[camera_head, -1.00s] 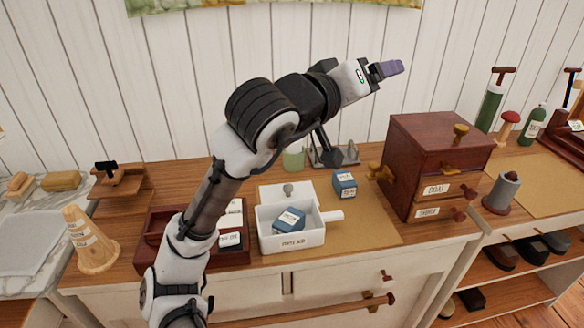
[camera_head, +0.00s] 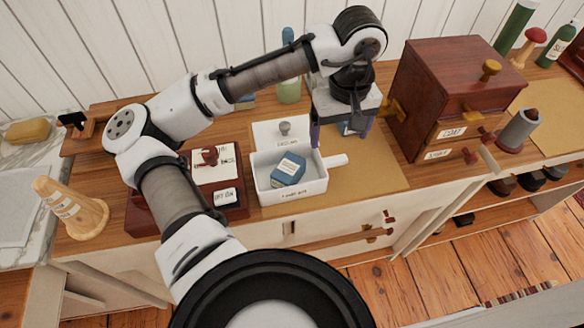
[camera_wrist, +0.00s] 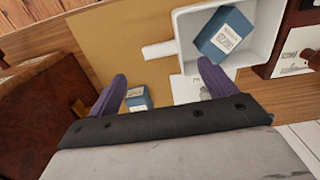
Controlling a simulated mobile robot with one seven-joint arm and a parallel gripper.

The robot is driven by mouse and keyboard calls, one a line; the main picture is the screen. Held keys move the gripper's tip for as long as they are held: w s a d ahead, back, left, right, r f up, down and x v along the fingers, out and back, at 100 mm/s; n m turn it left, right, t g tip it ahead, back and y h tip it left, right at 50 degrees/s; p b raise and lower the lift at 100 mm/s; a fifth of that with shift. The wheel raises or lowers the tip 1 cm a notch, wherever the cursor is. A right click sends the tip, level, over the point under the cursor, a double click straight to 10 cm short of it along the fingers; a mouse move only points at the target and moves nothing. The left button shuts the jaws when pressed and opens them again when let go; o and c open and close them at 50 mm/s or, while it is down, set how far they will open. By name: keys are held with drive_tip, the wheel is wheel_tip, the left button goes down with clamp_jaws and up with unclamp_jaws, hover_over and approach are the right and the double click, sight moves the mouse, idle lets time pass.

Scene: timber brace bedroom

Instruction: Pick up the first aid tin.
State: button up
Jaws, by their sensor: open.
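The first aid tin (camera_head: 292,191) is an open white box with a faint front label, standing on the counter with its lid raised behind. A blue packet (camera_head: 288,169) lies tilted inside. A white handle (camera_head: 335,161) sticks out on its right. My gripper (camera_head: 341,133) points down, open and empty, just right of and behind the tin. In the wrist view the tin (camera_wrist: 268,40) is at the upper right and its handle (camera_wrist: 160,50) lies beyond the fingertips (camera_wrist: 162,72). A second blue box (camera_wrist: 138,97) shows between the fingers, and in the head view it is mostly hidden behind the gripper.
A dark red cabinet (camera_head: 450,95) stands close on the right, its wooden knob (camera_head: 398,110) facing the gripper. A dark red box (camera_head: 212,165) stands left of the tin. A green jar (camera_head: 289,92) is behind. The tan mat (camera_head: 365,185) in front is clear.

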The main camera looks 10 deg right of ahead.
sight(333, 158)
wheel_tip(333, 158, down, 5)
drive_tip(key=shift+r, duration=0.2)
wheel_tip(333, 158, down, 5)
drive_tip(key=shift+a+r+p, duration=0.15)
drive_tip(key=shift+r+p, duration=0.05)
drive_tip(key=shift+p, duration=0.4)
drive_tip(key=shift+s+f, duration=0.1)
drive_tip(key=shift+f, duration=0.05)
drive_tip(key=shift+w+f, duration=0.25)
drive_tip(key=shift+f, duration=0.15)
drive_tip(key=shift+r, duration=0.15)
drive_tip(key=c, duration=1.3)
drive_tip(key=shift+r, duration=0.1)
drive_tip(key=shift+c, duration=0.2)
drive_tip(key=shift+r, duration=0.15)
